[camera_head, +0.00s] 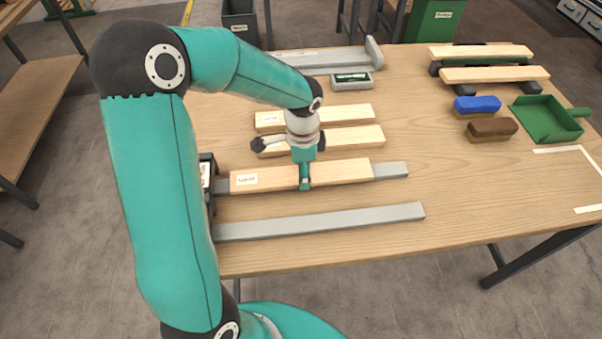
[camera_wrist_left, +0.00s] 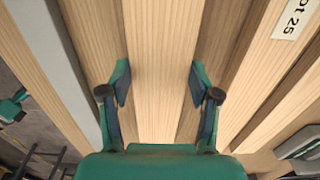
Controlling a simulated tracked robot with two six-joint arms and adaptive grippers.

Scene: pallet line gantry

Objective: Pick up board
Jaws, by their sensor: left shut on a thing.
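A pale wooden board (camera_head: 342,173) with a white label near its left end lies along a grey rail in the front half of the table. My left gripper (camera_head: 305,184) points down over the board's middle and is shut on it. In the left wrist view, the two fingers of the gripper (camera_wrist_left: 160,88) stand against either side of the board (camera_wrist_left: 160,40). The board looks level, and I cannot tell whether it is raised off the rail. My right gripper is not in view.
Two more boards (camera_head: 355,137) lie just behind. A bare grey rail (camera_head: 330,220) lies in front. A dark block (camera_head: 207,172) stands at the rails' left end. Brushes (camera_head: 477,104) and a green dustpan (camera_head: 547,118) are at the right. The table's front right is mostly clear.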

